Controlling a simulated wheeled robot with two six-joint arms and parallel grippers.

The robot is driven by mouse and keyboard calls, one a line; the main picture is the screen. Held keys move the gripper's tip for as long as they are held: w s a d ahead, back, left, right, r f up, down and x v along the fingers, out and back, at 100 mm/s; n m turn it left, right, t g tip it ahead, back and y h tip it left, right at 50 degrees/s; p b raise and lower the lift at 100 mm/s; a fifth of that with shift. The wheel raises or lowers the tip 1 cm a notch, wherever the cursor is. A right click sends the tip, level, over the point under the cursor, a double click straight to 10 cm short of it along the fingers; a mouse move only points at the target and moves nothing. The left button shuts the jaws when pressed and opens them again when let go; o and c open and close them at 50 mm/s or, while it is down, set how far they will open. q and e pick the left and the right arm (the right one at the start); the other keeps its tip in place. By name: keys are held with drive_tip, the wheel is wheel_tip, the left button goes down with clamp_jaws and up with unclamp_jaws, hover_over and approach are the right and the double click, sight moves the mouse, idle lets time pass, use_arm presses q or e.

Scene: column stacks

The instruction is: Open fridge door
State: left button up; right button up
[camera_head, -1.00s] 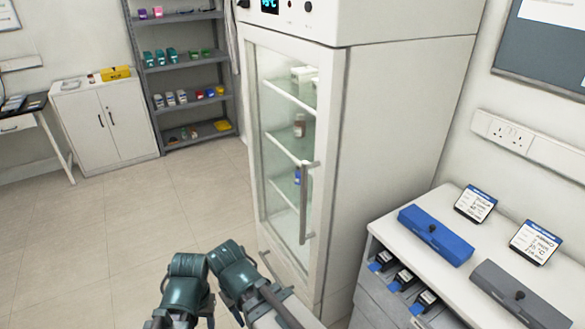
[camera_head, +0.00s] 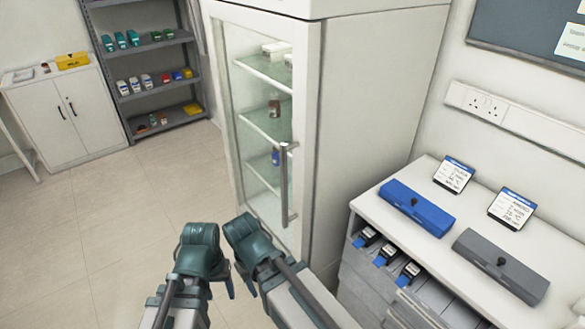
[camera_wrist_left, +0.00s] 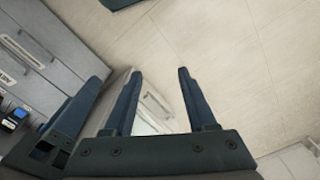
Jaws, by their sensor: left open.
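The tall white fridge (camera_head: 340,110) stands in the middle of the head view. Its glass door (camera_head: 245,160) looks shut, and bottles and boxes show behind the glass. The upright grey handle (camera_head: 285,185) is on the door's right side. My left gripper (camera_head: 222,277) is low in front of the fridge, left of and below the handle, apart from it. In the left wrist view my left gripper (camera_wrist_left: 158,72) has its dark blue fingers spread and empty. My right gripper (camera_head: 243,280) is close beside it; its jaws are mostly hidden.
A white bench (camera_head: 375,215) with a blue case (camera_head: 417,208) and a grey case (camera_head: 500,265) stands right of the fridge. A grey shelf (camera_head: 160,95) and white cabinet (camera_head: 60,115) stand at the back left. The tiled floor (camera_head: 110,215) left of the fridge is clear.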

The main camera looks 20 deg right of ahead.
use_arm(q)
drive_tip(key=w+d+f+n+t+h+b, duration=0.1)
drive_tip(key=w+d+n+h+b, duration=0.1)
drive_tip(key=w+d+n+h, duration=0.25)
drive_tip(key=n+t+h+b, duration=0.2)
drive_tip(key=n+t+h, duration=0.75)
drive_tip(key=n, duration=1.35)
approach(284, 167)
drive_tip(key=shift+m+g+h, duration=0.35)
drive_tip(key=shift+g+h, duration=0.2)
drive_tip(key=shift+h, duration=0.15)
drive_tip(key=x, duration=0.3)
drive_tip(key=w+f+x, duration=0.1)
drive_tip(key=x, duration=0.3)
drive_tip(key=a+x, duration=0.1)
drive_tip(key=x, duration=0.2)
drive_tip(key=shift+w+d+f, duration=0.15)
drive_tip(key=shift+w+d, duration=0.25)
drive_tip(key=shift+w, duration=0.05)
clamp_jaws()
